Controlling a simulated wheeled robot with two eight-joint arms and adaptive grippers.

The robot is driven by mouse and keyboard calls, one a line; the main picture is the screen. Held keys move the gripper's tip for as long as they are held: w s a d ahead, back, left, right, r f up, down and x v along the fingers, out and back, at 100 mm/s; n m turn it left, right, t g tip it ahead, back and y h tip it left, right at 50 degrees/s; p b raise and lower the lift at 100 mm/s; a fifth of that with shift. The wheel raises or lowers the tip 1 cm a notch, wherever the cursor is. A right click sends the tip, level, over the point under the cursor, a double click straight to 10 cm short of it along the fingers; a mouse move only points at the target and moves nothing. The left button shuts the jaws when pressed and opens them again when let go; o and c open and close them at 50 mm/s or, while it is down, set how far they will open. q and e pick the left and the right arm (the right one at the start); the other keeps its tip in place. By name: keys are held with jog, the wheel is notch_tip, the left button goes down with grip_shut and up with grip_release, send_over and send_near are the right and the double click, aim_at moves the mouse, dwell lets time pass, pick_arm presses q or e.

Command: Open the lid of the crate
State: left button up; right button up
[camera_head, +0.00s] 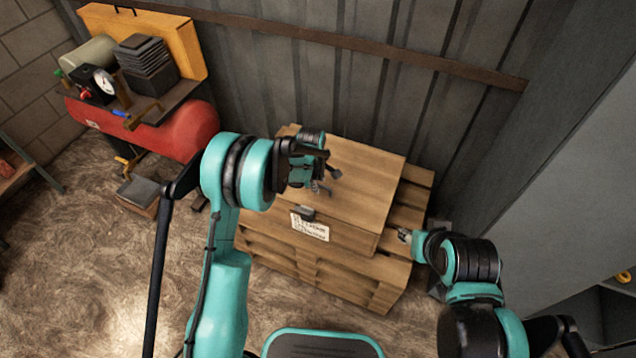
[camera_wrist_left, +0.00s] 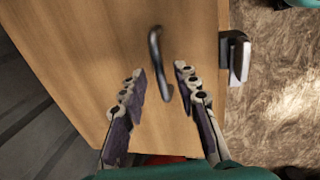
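The wooden crate (camera_head: 345,240) stands against the metal wall with its lid (camera_head: 368,180) lying shut on top. A dark latch (camera_head: 306,212) sits at the lid's front edge, above a white label; it also shows in the left wrist view (camera_wrist_left: 237,58). A dark curved handle (camera_wrist_left: 154,50) is on the lid. My left gripper (camera_head: 318,187) is over the lid; in the left wrist view its open fingers (camera_wrist_left: 160,75) point at the handle, one on each side, holding nothing. My right gripper (camera_head: 403,236) is by the crate's right side; its fingers are too small to read.
Wooden pallets or slatted boards (camera_head: 408,215) show at the crate's right. A red compressor tank (camera_head: 165,125) with gauge stands at the left. A grey cabinet (camera_head: 560,190) is at the right. The floor (camera_head: 95,270) in the left foreground is clear.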

pick_arm(q)
grip_shut()
jog(key=shift+r, duration=0.1)
jog(key=shift+w+r+p, duration=0.15)
jog(key=shift+r+p, duration=0.25)
jog(key=shift+r, duration=0.15)
jog(key=w+d+r+p, duration=0.1)
jog(key=w+r+p, duration=0.3)
jog(key=r, duration=0.3)
jog(key=w+d+r+g+p, duration=0.1)
jog(key=w+d+r+p, duration=0.1)
jog(key=w+r+p, duration=0.2)
jog(key=shift+r+p, duration=0.35)
jog(key=shift+r, duration=1.55)
